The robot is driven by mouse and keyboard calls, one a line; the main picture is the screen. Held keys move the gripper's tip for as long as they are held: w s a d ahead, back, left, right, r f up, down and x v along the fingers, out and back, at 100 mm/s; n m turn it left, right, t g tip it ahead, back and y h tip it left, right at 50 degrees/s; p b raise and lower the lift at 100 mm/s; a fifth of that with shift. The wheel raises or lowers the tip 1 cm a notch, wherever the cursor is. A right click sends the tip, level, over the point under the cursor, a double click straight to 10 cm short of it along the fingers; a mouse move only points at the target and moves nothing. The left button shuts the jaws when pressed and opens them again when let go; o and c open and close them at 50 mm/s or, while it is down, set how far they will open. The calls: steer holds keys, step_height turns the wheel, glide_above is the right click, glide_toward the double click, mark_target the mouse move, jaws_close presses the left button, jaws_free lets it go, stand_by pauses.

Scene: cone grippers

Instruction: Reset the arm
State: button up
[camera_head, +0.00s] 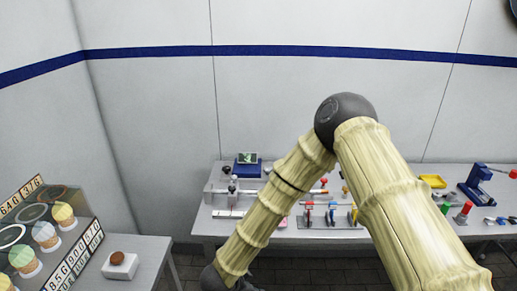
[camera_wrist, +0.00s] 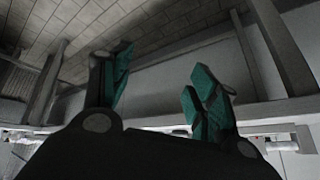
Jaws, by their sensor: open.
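My arm, with pale bamboo-like links and dark joints, fills the middle and right of the head view. It bends at a raised elbow and runs down to the lower left, where its end is cut off by the bottom edge. My gripper (camera_wrist: 157,92) shows in the wrist view with its teal-padded fingers spread apart. It is open, and nothing is between the fingers.
A long grey workbench (camera_head: 240,225) with tools and small parts stands at the back, partly hidden by my arm. A side table (camera_head: 140,250) at left holds a white block. A rack (camera_head: 60,250) with cones stands at far left. Tiled floor lies between.

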steer(key=s+d+f+n+y, duration=0.1)
steer(key=s+d+f+n, duration=0.3)
steer(key=d+f, duration=0.45)
steer(key=s+d+f+n+g+y, duration=0.1)
steer(key=s+d+n, duration=0.1)
steer(key=s+d, duration=0.3)
steer(key=s+d+f+n+g+y+b, duration=0.1)
steer(key=s+d, duration=0.5)
steer(key=s, duration=0.6)
steer(key=s+d+f+n+g+b, duration=0.1)
steer(key=s+d+f+n+g, duration=0.1)
steer(key=s+d, duration=0.4)
steer(key=s+f+g, duration=0.1)
steer(key=s, duration=0.2)
steer(key=shift+s+d+n+y, duration=0.15)
steer(key=shift+n+y, duration=0.25)
